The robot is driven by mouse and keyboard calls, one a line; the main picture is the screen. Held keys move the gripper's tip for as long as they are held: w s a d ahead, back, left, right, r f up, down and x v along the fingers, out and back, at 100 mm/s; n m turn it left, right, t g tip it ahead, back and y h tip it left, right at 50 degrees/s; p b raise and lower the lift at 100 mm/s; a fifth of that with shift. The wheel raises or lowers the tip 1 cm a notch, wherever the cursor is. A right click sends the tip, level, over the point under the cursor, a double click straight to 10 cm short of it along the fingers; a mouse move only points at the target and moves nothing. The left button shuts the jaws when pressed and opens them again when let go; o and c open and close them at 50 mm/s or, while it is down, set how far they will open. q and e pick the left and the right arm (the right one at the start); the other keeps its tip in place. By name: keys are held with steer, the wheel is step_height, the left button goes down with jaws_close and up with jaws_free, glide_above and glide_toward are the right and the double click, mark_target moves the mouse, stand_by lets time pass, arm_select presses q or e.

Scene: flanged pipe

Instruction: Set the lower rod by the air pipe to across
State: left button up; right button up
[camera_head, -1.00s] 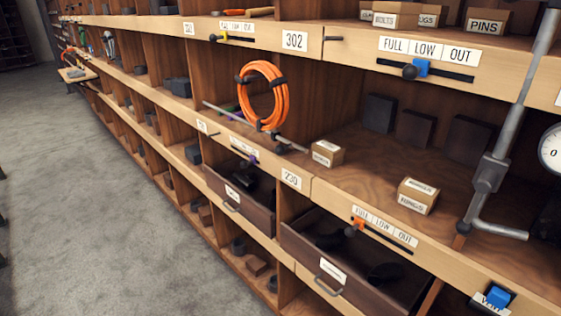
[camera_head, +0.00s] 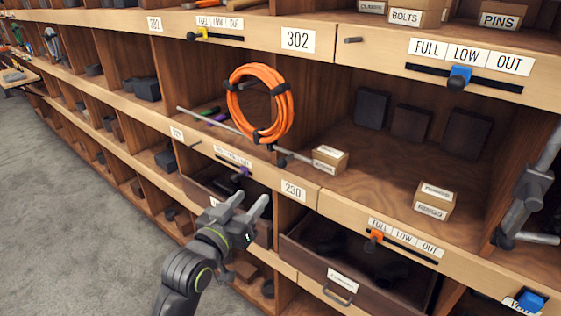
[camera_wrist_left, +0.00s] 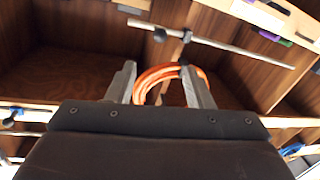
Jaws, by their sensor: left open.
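A grey pipe (camera_head: 527,190) with a thick fitting stands at the right edge of the head view, partly cut off. A short grey rod (camera_head: 540,238) with a dark round end lies low beside it. Another thin metal rod (camera_head: 225,125) with a dark joint sticks out slantwise past an orange hose coil (camera_head: 282,95). I cannot tell from labels which rod is the air pipe's. My left gripper (camera_head: 250,200) is open and empty, below the coil in the head view. In the left wrist view the open fingers (camera_wrist_left: 157,70) frame the coil (camera_wrist_left: 165,76), with a metal rod (camera_wrist_left: 220,45) above it.
Wooden shelf fronts carry FULL LOW OUT sliders, one with an orange knob (camera_head: 376,236) and one with a blue knob (camera_head: 460,76). Small boxes (camera_head: 434,200) stand on the shelf. An open dark drawer (camera_head: 340,285) juts out below. The grey floor (camera_head: 70,220) at left is clear.

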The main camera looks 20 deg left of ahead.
mark_target(279, 166)
arm_select(q)
steer(key=w+d+p, duration=0.1)
steer(key=w, duration=0.4)
steer(key=w+p, duration=0.1)
steer(key=w, duration=0.4)
steer(key=w+d+p, duration=0.1)
steer(key=w, duration=0.5)
steer(key=shift+d, duration=0.3)
steer(key=shift+c, duration=0.5)
jaws_close()
